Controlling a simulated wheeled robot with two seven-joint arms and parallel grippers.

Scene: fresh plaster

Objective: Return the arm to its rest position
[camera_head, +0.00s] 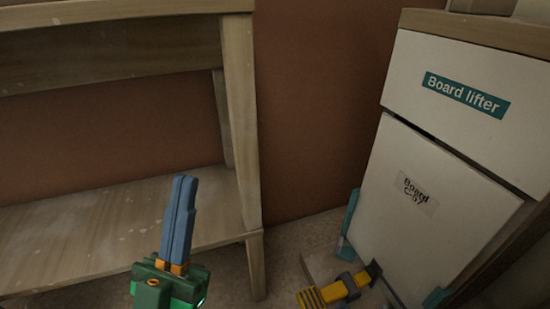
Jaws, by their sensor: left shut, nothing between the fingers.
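My left gripper (186,182) is in the lower left of the head view. It has a green body and blue fingers that point up. The fingers are pressed together with nothing between them. It shows in front of the wooden bench's lower shelf, apart from anything I can make out. The rest of the left arm is below the picture's edge. My right gripper is not in view.
A wooden bench (242,120) with a lower shelf (60,240) stands at left. At right is a white unit labelled "Board lifter" (440,75), with a white board (440,225) below. A yellow-and-dark piece (335,292) lies low before it. Some floor shows between them.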

